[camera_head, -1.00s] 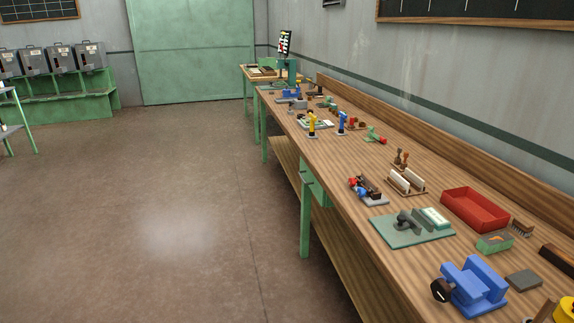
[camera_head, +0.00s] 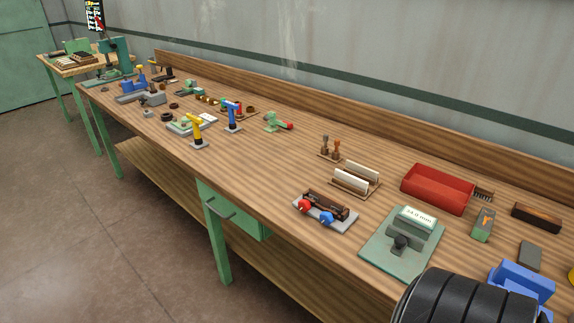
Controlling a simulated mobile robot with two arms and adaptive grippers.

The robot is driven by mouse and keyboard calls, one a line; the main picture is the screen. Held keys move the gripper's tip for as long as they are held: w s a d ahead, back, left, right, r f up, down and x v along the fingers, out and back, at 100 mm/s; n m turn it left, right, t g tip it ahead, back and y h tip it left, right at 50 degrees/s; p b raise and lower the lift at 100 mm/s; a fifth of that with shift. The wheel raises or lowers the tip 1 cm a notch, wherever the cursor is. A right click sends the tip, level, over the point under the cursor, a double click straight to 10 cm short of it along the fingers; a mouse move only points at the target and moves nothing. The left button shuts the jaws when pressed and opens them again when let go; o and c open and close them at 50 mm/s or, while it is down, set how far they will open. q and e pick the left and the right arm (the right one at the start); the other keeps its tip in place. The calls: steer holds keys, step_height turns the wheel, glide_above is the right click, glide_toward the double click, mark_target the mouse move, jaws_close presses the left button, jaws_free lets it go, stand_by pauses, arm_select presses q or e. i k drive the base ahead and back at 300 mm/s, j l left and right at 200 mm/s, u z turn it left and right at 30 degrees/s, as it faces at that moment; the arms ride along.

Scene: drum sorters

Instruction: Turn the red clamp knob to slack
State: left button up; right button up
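A red knob (camera_head: 305,205) is on the front left of a small clamp fixture with a grey base (camera_head: 338,224), on the wooden bench in the head view. A blue knob (camera_head: 326,218) sits to its right on the same fixture, in front of a dark brown part. A second red part, the end of a small green device (camera_head: 272,121), lies further along the bench. I cannot tell the red knob's turn position. Neither of my grippers shows; a black ribbed part, apparently of my own arm, covers the bottom right.
Right of the fixture stand a green gauge plate (camera_head: 376,247) with a display, a red tray (camera_head: 437,190) and a blue vise (camera_head: 524,279), partly hidden. A rack with white plates (camera_head: 356,180) is behind it. Open floor lies left of the bench (camera_head: 262,185).

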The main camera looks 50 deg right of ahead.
mark_target(304, 206)
steer(key=i+z, duration=0.35)
steer(key=i+j+z, duration=0.2)
steer(key=z, duration=0.2)
steer(key=i+j+z, duration=0.35)
steer(key=i+l, duration=0.05)
